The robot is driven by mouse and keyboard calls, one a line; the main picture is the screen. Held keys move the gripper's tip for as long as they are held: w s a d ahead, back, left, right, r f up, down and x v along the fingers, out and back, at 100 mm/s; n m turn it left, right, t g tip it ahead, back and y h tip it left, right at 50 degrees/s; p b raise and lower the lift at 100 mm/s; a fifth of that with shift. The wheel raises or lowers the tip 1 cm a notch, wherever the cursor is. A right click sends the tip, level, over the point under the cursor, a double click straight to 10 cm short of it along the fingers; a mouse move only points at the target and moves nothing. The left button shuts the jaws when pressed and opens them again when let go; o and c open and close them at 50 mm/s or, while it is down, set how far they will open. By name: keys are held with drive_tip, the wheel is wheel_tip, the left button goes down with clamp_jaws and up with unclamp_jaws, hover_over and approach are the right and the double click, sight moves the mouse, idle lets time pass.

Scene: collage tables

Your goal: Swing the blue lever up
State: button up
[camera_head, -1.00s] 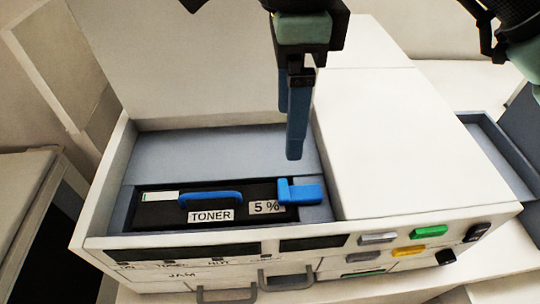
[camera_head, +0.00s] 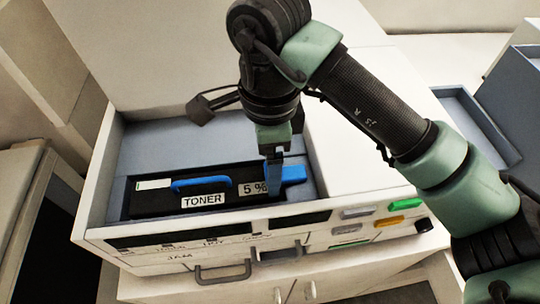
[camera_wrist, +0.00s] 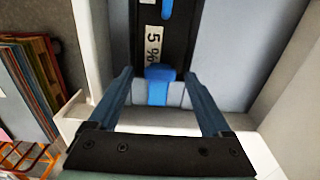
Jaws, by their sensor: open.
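The blue lever (camera_head: 293,173) sits at the right end of the black toner cartridge (camera_head: 150,204) in the printer's open bay. In the wrist view the lever (camera_wrist: 159,84) shows between the two fingers, a little beyond the tips. My gripper (camera_head: 274,186) is open and points down into the bay, its fingers in front of part of the lever. In the wrist view my gripper (camera_wrist: 160,78) has a wide gap between its fingers. Whether a finger touches the lever I cannot tell. The cartridge has a blue handle (camera_head: 201,182) and labels reading TONER and 5 %.
The printer's front wall (camera_head: 215,232) stands close to my gripper, with coloured buttons (camera_head: 405,204) at the right. The white top panel (camera_head: 350,160) borders the bay on the right. A grey tray (camera_head: 462,108) lies further right.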

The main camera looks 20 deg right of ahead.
drive_tip(key=shift+f, duration=0.15)
clamp_jaws()
idle(0.4)
